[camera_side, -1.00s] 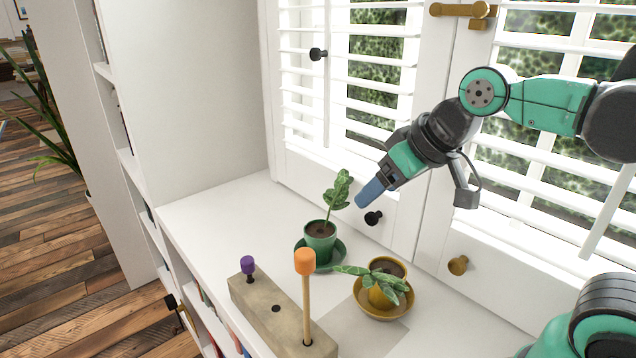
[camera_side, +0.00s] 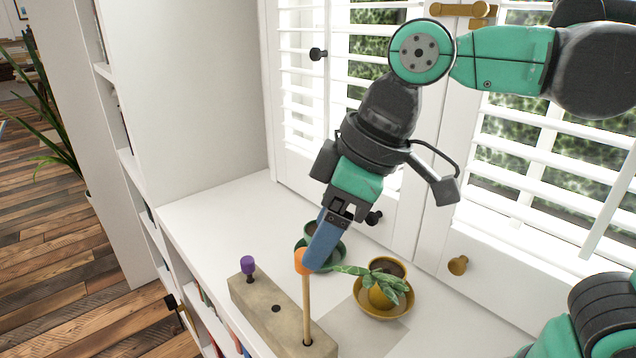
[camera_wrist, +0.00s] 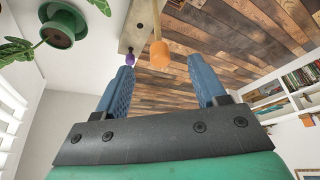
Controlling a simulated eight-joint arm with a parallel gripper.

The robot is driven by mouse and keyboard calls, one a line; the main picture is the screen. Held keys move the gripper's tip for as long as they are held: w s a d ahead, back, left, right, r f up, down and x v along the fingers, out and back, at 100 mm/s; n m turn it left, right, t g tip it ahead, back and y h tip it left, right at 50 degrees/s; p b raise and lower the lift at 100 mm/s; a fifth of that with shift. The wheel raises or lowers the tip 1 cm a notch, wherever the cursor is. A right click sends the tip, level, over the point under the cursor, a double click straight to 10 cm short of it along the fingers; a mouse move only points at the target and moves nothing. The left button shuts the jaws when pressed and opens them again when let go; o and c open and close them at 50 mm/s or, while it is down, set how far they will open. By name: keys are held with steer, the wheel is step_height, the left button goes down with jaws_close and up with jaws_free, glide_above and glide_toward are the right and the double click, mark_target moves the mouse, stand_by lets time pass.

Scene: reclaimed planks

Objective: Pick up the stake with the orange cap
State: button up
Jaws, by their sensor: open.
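The stake with the orange cap (camera_side: 306,300) stands upright in a hole at the near end of a wooden block (camera_side: 262,309). Its orange cap (camera_wrist: 160,54) shows in the wrist view, between and beyond the fingertips. My gripper (camera_side: 311,266) is at cap height in the side view, its blue fingers overlapping the right part of the cap. In the wrist view my gripper (camera_wrist: 166,75) is open, with two blue fingers apart and nothing held. Whether a finger touches the cap, I cannot tell.
A short purple-capped stake (camera_side: 248,267) stands at the block's far end, with an empty hole between. A green potted plant (camera_side: 335,254) is behind my gripper, mostly hidden. A yellow pot (camera_side: 381,296) on a saucer stands right of the stake. Window shutters rise behind.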

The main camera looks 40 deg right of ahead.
mark_target(307, 270)
steer(key=shift+x, duration=2.8)
jaws_close()
